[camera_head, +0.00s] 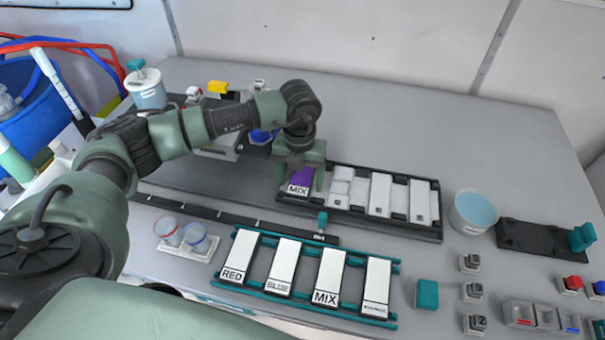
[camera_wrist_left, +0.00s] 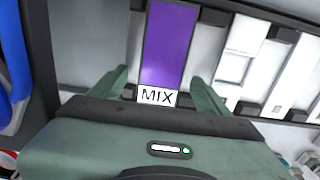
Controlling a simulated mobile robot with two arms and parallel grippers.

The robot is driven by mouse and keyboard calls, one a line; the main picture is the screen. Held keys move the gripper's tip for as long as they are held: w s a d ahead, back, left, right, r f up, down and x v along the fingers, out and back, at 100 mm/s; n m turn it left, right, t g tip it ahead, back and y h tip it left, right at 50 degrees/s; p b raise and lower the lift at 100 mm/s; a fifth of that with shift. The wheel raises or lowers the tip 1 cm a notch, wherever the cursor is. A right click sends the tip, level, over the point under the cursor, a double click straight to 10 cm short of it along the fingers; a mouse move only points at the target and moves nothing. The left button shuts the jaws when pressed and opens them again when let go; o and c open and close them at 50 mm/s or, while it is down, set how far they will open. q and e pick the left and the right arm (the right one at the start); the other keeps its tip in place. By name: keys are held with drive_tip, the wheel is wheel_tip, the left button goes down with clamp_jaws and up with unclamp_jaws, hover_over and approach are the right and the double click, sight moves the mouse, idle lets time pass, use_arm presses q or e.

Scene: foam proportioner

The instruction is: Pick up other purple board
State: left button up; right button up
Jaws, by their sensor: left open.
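A purple board (camera_head: 301,180) with a white MIX label lies in the left slot of the black rack (camera_head: 428,232). My left gripper (camera_head: 301,176) is right over it, partly covering it in the head view. In the left wrist view the purple board (camera_wrist_left: 168,45) runs between the two green fingers of the open left gripper (camera_wrist_left: 158,85). The fingers stand apart on either side, and nothing is held. Whether they touch the board cannot be told. My right gripper is not in view.
White boards (camera_head: 380,194) fill other slots of the black rack. A teal rack (camera_head: 225,287) in front holds white boards labelled RED, BLUE and MIX. A tub of blue liquid (camera_head: 474,211) stands right of the black rack. The table behind is clear.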

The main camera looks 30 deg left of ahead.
use_arm(q)
drive_tip(key=c, duration=1.5)
drive_tip(key=shift+o, duration=0.2)
drive_tip(key=shift+r, duration=0.1)
